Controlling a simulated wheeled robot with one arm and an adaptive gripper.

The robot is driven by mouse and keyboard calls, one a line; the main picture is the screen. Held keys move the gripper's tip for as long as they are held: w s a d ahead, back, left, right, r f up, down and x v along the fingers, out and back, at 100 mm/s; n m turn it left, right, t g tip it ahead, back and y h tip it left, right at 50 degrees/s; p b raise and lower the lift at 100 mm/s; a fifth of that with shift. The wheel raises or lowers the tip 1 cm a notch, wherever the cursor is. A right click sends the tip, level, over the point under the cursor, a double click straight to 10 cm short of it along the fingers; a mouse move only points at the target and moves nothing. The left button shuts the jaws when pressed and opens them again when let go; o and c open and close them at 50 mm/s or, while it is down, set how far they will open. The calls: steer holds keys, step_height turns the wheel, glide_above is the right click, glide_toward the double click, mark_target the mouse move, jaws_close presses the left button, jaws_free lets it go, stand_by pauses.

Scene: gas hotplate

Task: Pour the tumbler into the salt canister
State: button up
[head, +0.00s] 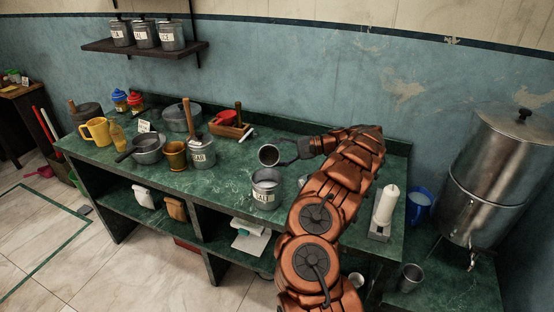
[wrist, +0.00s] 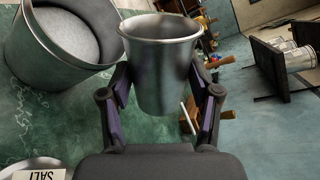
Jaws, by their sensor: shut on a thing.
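The tumbler (head: 281,154) is a plain grey metal cup. In the head view it is tipped toward its side, its dark mouth facing left and toward the camera. My gripper (head: 297,150) is shut on it, and in the wrist view the fingers clasp both sides of the tumbler (wrist: 160,75). The salt canister (head: 267,196) is an open metal can with a white label, standing on the green counter, just in front of the tumbler. In the wrist view the canister (wrist: 35,60) shows at upper left, with pale contents. The tumbler's contents are hidden.
A round grey piece (wrist: 22,166) with a SALT label shows at lower left in the wrist view. A white candle-like cylinder (head: 386,205) stands right. Counter (head: 222,183) left of the salt canister is clear.

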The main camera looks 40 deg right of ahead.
mark_target(275, 153)
steer(key=shift+s+a+r+n+t+h+b, duration=0.2)
steer(key=shift+n+b, duration=0.5)
steer(key=shift+b, duration=0.5)
steer(key=shift+s+a+r+n+t+h+b, duration=0.1)
steer(key=shift+s+a+n+t+h+b, duration=0.1)
steer(key=shift+n+b, duration=0.75)
steer(key=shift+r+b, duration=0.25)
steer(key=shift+b, duration=0.25)
steer(key=shift+s+b, duration=0.1)
steer(key=shift+b, duration=0.7)
steer(key=shift+s+a+r+n+t+h+b, duration=0.4)
steer(key=shift+s+a+n+b, duration=0.3)
steer(key=shift+b, duration=1.7)
steer(key=shift+s+a+r+n+t+h+b, duration=0.25)
steer(key=shift+n+b, duration=0.4)
steer(key=shift+b, duration=1.4)
steer(key=shift+s+a+r+n+t+h+b, duration=0.15)
steer(key=shift+r+n+b, duration=0.35)
steer(key=shift+b, duration=1.55)
steer(key=shift+s+a+n+b, duration=0.2)
steer(key=shift+n+b, duration=0.3)
steer(key=shift+b, duration=0.8)
